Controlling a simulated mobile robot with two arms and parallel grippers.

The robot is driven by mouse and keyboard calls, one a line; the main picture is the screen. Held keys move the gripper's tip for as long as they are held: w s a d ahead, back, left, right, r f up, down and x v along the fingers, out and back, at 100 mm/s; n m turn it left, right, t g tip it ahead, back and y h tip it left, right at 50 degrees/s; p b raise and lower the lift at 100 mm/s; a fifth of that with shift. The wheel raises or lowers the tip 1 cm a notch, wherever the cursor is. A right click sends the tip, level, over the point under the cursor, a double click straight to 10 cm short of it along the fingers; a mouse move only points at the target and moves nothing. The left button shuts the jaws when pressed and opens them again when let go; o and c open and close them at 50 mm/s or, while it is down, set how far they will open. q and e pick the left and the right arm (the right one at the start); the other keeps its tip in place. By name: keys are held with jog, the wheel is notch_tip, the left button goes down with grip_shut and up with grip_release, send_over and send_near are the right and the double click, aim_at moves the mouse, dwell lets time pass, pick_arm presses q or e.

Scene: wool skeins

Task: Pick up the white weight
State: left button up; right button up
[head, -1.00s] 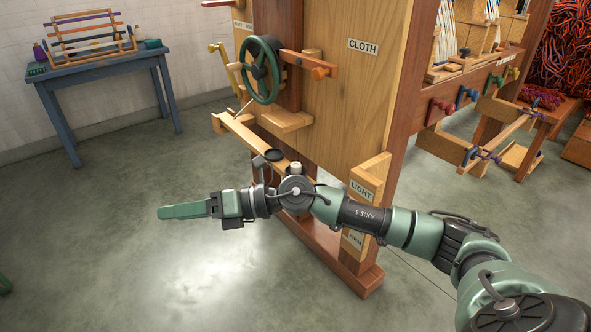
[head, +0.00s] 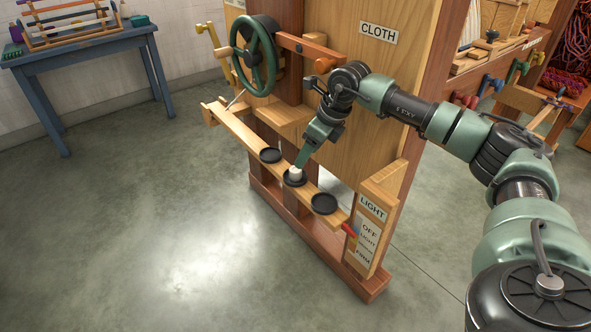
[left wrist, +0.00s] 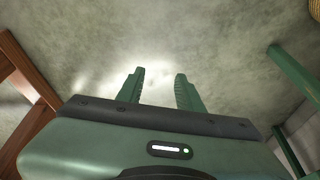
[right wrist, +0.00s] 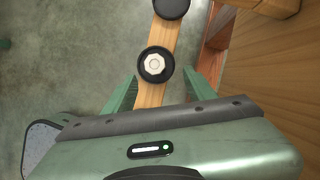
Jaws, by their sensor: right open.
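The white weight (head: 295,172) sits in the middle one of three round black dishes on a narrow wooden beam (head: 240,131). In the right wrist view the weight (right wrist: 155,65) is a pale faceted disc inside its black dish (right wrist: 144,73). My right gripper (head: 301,164) comes down over the beam at the weight. In the right wrist view it (right wrist: 160,75) is open, one finger on each side of the beam, with the weight beyond the tips in the picture and nothing gripped. My left gripper (left wrist: 160,74) is open and empty above bare floor, outside the head view.
Empty black dishes lie on either side, one farther (head: 270,155) and one nearer (head: 324,204). A wooden panel (head: 350,110) with a green handwheel (head: 272,58) stands behind the beam. A LIGHT/OFF/FIRM post (head: 368,225) stands at right. The floor at left is open.

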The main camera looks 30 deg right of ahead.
aim_at(299, 171)
jog(key=x, duration=0.3)
jog(key=b+x, duration=0.1)
jog(key=x, duration=0.1)
jog(key=shift+s+a, duration=0.3)
jog(key=shift+a, duration=0.05)
jog(key=shift+x, duration=0.75)
pick_arm(q)
jog(key=w, duration=0.1)
jog(key=t, duration=0.1)
jog(key=w, duration=0.1)
jog(key=shift+w+d+f, duration=0.25)
jog(key=shift+w+d, duration=0.1)
pick_arm(e)
grip_shut()
